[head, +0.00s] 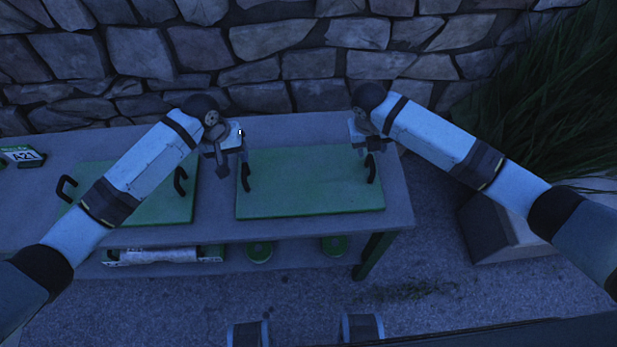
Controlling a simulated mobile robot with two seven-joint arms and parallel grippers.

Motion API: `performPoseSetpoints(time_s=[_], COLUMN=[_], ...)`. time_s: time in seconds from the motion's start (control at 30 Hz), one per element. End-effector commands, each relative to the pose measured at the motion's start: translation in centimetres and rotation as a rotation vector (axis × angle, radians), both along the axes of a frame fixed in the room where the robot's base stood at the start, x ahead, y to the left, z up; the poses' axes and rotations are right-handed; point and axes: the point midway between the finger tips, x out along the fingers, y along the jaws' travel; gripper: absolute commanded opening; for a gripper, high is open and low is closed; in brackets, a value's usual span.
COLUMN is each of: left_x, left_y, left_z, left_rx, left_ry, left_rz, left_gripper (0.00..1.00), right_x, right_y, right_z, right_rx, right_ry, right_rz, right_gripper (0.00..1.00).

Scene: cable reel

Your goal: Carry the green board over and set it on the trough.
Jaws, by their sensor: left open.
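A flat green board (310,185) with a black handle at each end lies on the grey table, right of centre. My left gripper (226,168) is open by its left handle (246,177). My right gripper (368,148) is at its right handle (371,169); its fingers are too small and dark to read. I cannot tell whether either gripper touches a handle. A second green board (150,200) with two black handles lies to the left, partly behind my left arm. I cannot tell for sure which thing is the trough.
A long narrow tray (213,254) holding a pale roll (160,256) sits low under the table's front edge, with two round green items (259,252) beside it. A sign marked A21 (22,156) is at the far left. A stone wall (290,60) stands behind; a grey block (505,225) is right.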

Motion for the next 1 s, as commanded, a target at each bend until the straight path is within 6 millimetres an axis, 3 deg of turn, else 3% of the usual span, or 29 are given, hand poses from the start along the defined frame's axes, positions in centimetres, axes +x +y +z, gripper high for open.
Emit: performPoseSetpoints(time_s=[0.2,0.4,0.83,0.87,1.0], left_x=[0.0,0.0,0.0,0.0,0.0], left_y=[-0.8,-1.3,-1.5,-1.5,-1.5], left_z=[-4.2,-6.6,-7.5,-7.4,-7.4], left_rx=[0.001,0.000,0.000,0.000,0.000], left_ry=[0.002,0.001,0.000,-0.001,-0.001], left_rz=[0.000,0.001,-0.001,-0.001,-0.001], left_gripper=[0.47,0.47,0.47,0.44,0.12], right_x=[-0.1,0.0,0.0,0.0,0.0], right_y=[-0.8,-1.3,-1.5,-1.5,-1.5], right_z=[-4.2,-6.6,-7.4,-7.4,-7.4], right_rx=[-0.001,0.000,0.000,0.000,0.000], right_ry=[0.003,0.001,-0.001,-0.001,-0.001], right_rz=[-0.002,-0.002,0.000,0.000,-0.001], right_gripper=[0.46,0.46,0.46,0.43,0.11])
